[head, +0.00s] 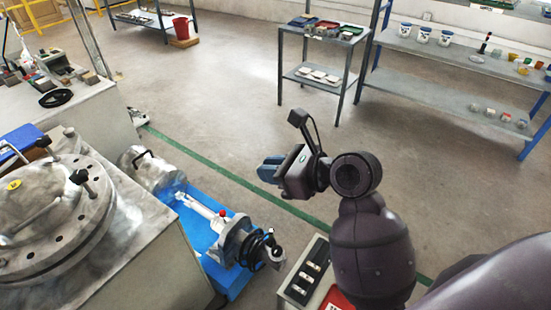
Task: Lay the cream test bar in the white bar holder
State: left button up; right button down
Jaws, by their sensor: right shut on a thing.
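My right gripper (269,171), with blue fingers, is held up in the air over the open floor, right of the blue pallet. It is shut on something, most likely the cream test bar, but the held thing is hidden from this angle. I cannot make out the bar itself. I cannot pick out the white bar holder with certainty. My left gripper is not in view.
A round metal vessel (45,215) on a bench fills the left. A pump-like machine (240,243) stands on a blue pallet (195,220). A dark switch panel (308,272) is below my right arm. Shelves (322,80) stand behind; the middle floor is clear.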

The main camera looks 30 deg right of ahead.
jog(key=s+a+r+n+g+y, duration=0.1)
jog(key=a+r+n+g+y, duration=0.4)
jog(key=a, duration=0.6)
jog(key=w+a+f+n+g, duration=0.4)
jog(key=a+n+g, duration=0.1)
jog(key=n+g, duration=0.1)
jog(key=s+d+r+m+t+h, duration=0.2)
jog(key=s+d+r+m+t, duration=0.3)
jog(key=d+r+m+t, duration=0.5)
jog(key=w+a+f+n+g, duration=0.2)
jog(key=a+f+n+g, duration=0.1)
jog(key=f+n+g, duration=0.2)
jog(key=w+a+f+n+g+y, duration=0.1)
jog(key=w+a+f+n+g, duration=0.1)
jog(key=f+n+g, duration=0.3)
jog(key=shift+a+f+n+g, duration=0.15)
jog(key=shift+a+n+g, duration=0.6)
jog(key=shift+n+g, duration=1.8)
jog(key=shift+m, duration=0.35)
